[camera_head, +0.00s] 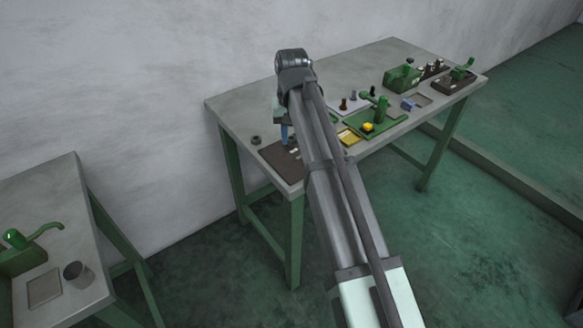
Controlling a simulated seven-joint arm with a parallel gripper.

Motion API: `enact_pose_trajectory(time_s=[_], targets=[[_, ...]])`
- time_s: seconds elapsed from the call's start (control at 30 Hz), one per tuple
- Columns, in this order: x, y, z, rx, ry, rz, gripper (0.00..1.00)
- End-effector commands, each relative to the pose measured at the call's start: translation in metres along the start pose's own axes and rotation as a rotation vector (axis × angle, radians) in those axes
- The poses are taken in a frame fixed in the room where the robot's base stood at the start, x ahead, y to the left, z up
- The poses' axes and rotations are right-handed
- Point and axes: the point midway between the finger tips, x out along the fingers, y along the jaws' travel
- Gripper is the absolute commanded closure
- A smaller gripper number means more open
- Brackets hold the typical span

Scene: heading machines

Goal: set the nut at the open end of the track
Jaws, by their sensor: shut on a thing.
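My gripper (285,140) points down at the left end of the long workbench, over or just behind a dark brown board (273,157). Its blue lower part shows to the left of my arm. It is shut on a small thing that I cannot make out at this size. A small dark ring-shaped piece (255,140), perhaps a nut, lies on the bench left of my gripper, apart from it. The dark board may carry the track, with small pale pieces near its right side. My arm hides part of this area, and I cannot make out the track's open end.
Right of my arm stand a green-based fixture (377,120) with a yellow block (368,127), a green box (402,77) and a lever device (460,75). A second bench (75,220) at left holds a grey cup (77,274). The long bench's back-left corner is clear.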

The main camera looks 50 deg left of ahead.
Motion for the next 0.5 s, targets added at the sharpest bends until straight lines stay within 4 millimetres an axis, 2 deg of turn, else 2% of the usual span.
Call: enact_pose_trajectory(time_s=[0.17, 0.4, 0.5], targets=[[0.017, 0.0, 0.003, -0.006, -0.015, 0.002, 1.0], [0.054, 0.0, 0.004, -0.005, -0.014, 0.002, 1.0], [0.062, 0.0, 0.003, -0.005, -0.013, 0.002, 1.0]])
